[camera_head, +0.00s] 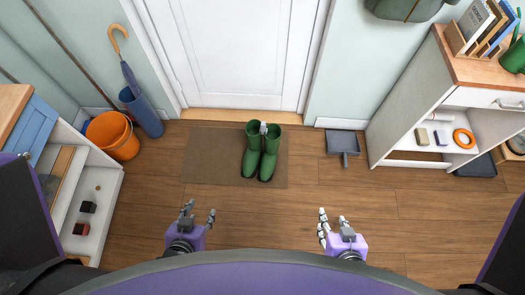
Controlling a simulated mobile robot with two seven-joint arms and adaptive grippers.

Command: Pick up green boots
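A pair of green boots (261,152) stands upright, side by side, on a brown doormat (210,158) in front of the door. A small light tag or clip sits between them at the top. My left gripper (197,215) is at the lower left of the boots, with its fingers spread and nothing in them. My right gripper (333,217) is at the lower right of the boots, also with its fingers apart and empty. Both grippers are well apart from the boots.
An orange bucket (113,135) and a blue umbrella stand (142,112) stand at the left. A dustpan (342,143) lies right of the mat. Shelving units (84,192) flank the left side and a cabinet (405,98) the right. The wooden floor between the mat and my grippers is clear.

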